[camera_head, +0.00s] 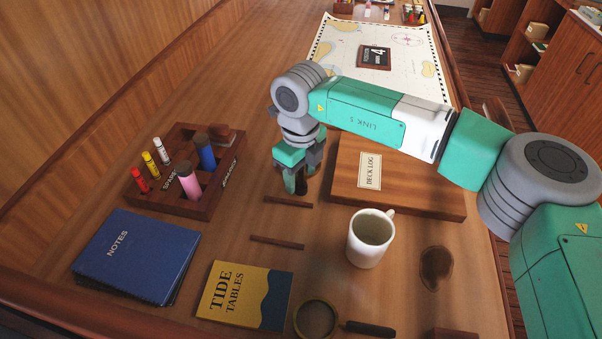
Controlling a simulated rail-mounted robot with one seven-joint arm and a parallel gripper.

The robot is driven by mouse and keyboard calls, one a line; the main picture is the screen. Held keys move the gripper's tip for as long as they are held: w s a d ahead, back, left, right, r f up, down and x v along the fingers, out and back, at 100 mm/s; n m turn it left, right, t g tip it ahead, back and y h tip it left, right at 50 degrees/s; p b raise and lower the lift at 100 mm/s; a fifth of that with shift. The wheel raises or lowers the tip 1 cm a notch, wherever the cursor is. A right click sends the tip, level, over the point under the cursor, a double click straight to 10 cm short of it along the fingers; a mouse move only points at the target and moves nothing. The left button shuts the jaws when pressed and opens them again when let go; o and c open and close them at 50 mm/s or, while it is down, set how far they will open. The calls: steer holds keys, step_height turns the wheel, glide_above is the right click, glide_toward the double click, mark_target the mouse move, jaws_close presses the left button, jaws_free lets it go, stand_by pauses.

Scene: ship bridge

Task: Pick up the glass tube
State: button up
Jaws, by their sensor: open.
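I cannot make out a clear glass tube for certain. A wooden rack (200,208) at the left holds a pink cylinder (176,182) and a blue cylinder (205,152). It also holds small red (140,179), yellow (150,164) and white (162,151) tubes. My gripper (295,185) points down, to the right of the rack and left of the deck log box. My gripper and wrist hide part of the desk there, so I cannot tell whether anything stands between the fingers.
The deck log box (428,187) lies right of my gripper. A white mug (370,238), two wooden strips (288,202) (277,242), a magnifier (318,318), a tide tables book (245,296) and a blue notebook (137,255) lie nearer. A chart (335,48) covers the far desk.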

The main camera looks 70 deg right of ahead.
steer(key=c, duration=1.1)
steer(key=shift+o, duration=0.2)
steer(key=shift+r, duration=0.1)
step_height(320, 180, up, 10)
steer(key=shift+f+b, duration=0.1)
steer(key=shift+b, duration=0.7)
